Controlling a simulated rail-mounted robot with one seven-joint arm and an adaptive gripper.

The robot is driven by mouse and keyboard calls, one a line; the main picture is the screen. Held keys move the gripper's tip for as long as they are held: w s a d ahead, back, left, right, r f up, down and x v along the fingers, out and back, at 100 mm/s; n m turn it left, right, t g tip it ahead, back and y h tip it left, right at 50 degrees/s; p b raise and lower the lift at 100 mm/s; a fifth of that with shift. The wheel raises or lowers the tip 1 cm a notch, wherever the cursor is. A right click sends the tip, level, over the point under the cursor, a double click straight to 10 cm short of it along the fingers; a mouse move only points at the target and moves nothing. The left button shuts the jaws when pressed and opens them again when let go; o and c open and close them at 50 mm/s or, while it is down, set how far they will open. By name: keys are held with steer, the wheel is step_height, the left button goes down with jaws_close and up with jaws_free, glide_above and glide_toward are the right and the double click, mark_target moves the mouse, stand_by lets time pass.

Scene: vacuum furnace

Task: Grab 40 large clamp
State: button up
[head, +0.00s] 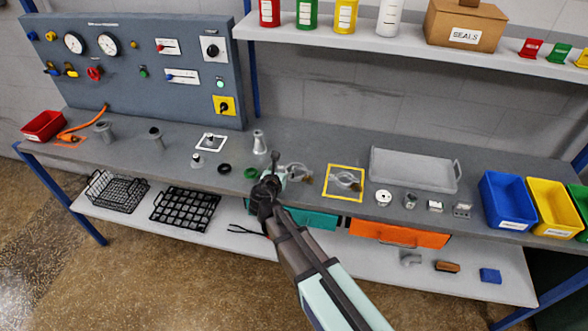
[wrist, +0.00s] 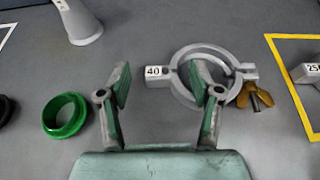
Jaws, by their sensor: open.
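The 40 large clamp (wrist: 182,90) is a grey metal ring with a "40" label and a brass wing nut (wrist: 256,97) on its right. It lies on the bench right of centre in the wrist view, and shows just right of my gripper in the head view (head: 296,170). My gripper (wrist: 160,82) is open, with nothing between its fingers. In the picture the right finger overlaps the ring's inside and the left finger lies left of the label. I cannot tell the height of the fingertips over the bench.
A green ring (wrist: 66,116) lies left of the gripper. A grey conical fitting (wrist: 80,22) stands behind it. Another clamp (head: 346,181), labelled 25, lies in a yellow square (head: 330,168) to the right. A grey tray (head: 412,186) stands farther right.

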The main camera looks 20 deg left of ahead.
steer(key=shift+w+f, duration=0.15)
steer(key=shift+w, duration=0.15)
jaws_close()
